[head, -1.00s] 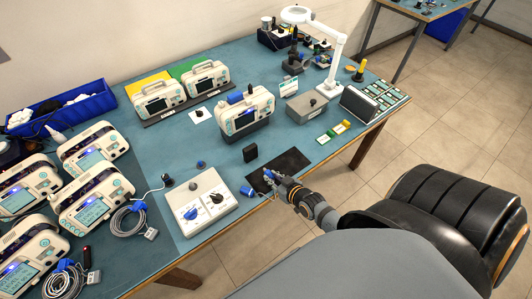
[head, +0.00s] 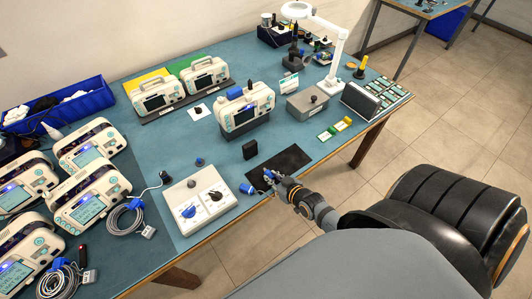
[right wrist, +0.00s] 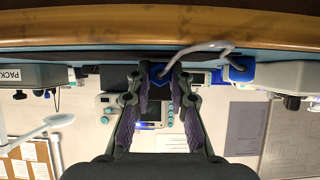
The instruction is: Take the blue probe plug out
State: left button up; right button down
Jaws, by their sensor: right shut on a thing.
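My right gripper (head: 271,177) is over the black mat (head: 291,158) near the table's front edge. It is shut on a blue plug, which shows between its fingertips in the right wrist view (right wrist: 160,74). A pale cable loops from near the plug to a second blue piece (right wrist: 240,70). That blue piece (head: 248,189) is beside the mat in the head view. The beige monitor (head: 238,119) stands on a dark base behind, apart from the gripper; it also shows in the right wrist view (right wrist: 117,102). My left gripper is out of view.
A white switch box (head: 190,190) lies left of the mat. A small black block (head: 250,149) stands between mat and monitor. Several monitors with coiled cables fill the left end. A grey box (head: 307,104) and lamp (head: 335,60) stand right.

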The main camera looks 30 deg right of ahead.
jog(key=c, duration=1.1)
grip_release()
jog(key=shift+c, duration=0.2)
jog(key=v, duration=0.7)
jog(key=shift+s+r, duration=0.15)
jog(key=shift+s, duration=0.05)
jog(key=shift+w+d, duration=0.1)
